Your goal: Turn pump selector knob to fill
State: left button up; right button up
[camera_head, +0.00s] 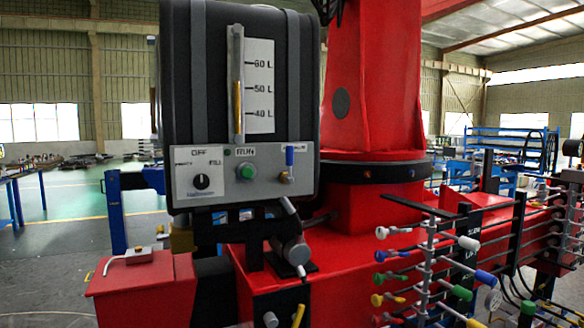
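The pump selector knob (202,182) is a small round black knob on the left part of a light grey control panel (225,187). Labels sit around it: OFF above, FILL at the upper right, and a small blurred word at the upper left. A pale mark on the knob seems to point up, toward OFF, but it is too small to be sure. The panel is on the lower front of a black tank (200,80) with a level gauge (239,85). Neither of my grippers shows in the view, and nothing touches the knob.
A green button (246,171) and a blue-handled valve (289,158) sit right of the knob. A grey cylindrical fitting (292,250) is below the panel. A red crane column (372,90) and coloured levers (395,277) stand to the right. Space before the panel looks clear.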

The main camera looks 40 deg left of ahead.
aim_at(201, 181)
jog(key=k+u, duration=0.1)
jog(key=u, duration=1.35)
